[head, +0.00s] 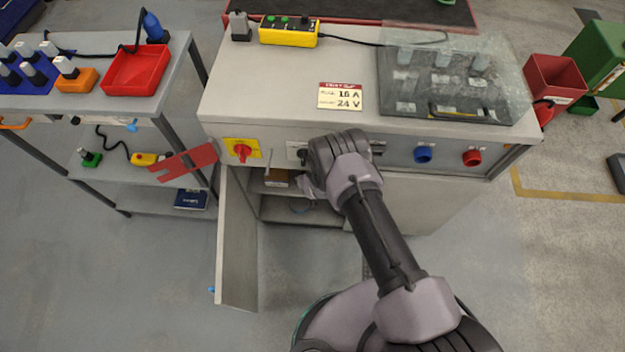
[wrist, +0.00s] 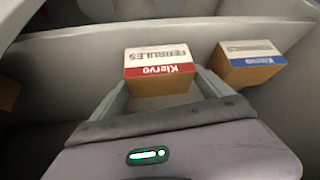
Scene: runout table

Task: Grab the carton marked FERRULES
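The carton marked FERRULES (wrist: 160,70) is brown with a white top and a red band reading Klervo, upside down in the wrist view. It sits inside the cabinet, straight ahead of my gripper (wrist: 163,84). My gripper is open, with one finger toward each side of the carton's near end. I cannot tell whether either finger touches it. In the head view my gripper (head: 307,186) is at the cabinet opening, mostly hidden by my wrist. One brown carton (head: 276,178) shows there; its marking is unreadable.
A similar carton with a blue band (wrist: 250,64) stands close on the right in the wrist view. The cabinet door (head: 237,240) hangs open at the left of the opening. The bench top (head: 285,85) is above my gripper. A cart (head: 130,170) stands to the left.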

